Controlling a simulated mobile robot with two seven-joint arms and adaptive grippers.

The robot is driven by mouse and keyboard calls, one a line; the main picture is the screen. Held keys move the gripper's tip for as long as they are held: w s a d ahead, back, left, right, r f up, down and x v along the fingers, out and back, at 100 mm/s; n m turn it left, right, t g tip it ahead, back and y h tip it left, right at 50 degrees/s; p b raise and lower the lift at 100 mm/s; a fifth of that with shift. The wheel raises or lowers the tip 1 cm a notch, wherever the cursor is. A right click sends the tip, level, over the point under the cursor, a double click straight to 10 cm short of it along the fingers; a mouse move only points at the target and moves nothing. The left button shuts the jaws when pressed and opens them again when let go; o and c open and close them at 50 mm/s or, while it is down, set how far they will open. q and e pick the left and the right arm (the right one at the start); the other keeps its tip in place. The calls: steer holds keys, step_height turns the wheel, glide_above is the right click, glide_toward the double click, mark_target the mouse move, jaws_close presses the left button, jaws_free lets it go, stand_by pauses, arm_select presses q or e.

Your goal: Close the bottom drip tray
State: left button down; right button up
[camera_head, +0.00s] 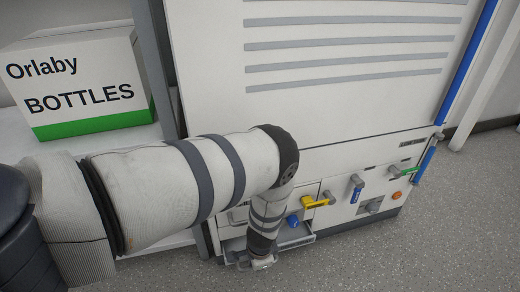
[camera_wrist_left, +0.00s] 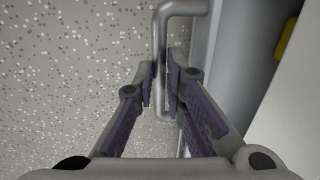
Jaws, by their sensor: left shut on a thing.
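The bottom drip tray (camera_head: 304,241) is a shallow grey tray sticking out, pulled open, at the foot of the white cabinet in the head view. My left arm hides part of it. My left gripper (camera_wrist_left: 165,92) is shut on the tray's bent metal bar handle (camera_wrist_left: 184,8), which passes between the finger pads in the wrist view. In the head view the gripper is low, at the tray's front, and mostly hidden by my wrist. My right gripper is not in view.
Above the tray, a blue knob (camera_head: 292,220), a yellow tap (camera_head: 315,202), a blue tap (camera_head: 356,189) and a green tap (camera_head: 405,170) stick out from the cabinet front. A white BOTTLES box (camera_head: 90,65) stands at left. Speckled floor (camera_head: 390,255) in front is clear.

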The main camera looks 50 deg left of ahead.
arm_select(q)
steer(key=shift+a, duration=0.3)
steer(key=c, duration=1.7)
jaws_free()
steer(key=shift+w, duration=0.1)
steer(key=shift+o, duration=0.2)
steer(key=shift+d+r, duration=0.15)
steer(key=shift+r, duration=0.25)
step_height(320, 180, up, 11)
steer(key=d, duration=0.1)
steer(key=shift+s+d, duration=0.4)
steer(key=shift+s, duration=0.05)
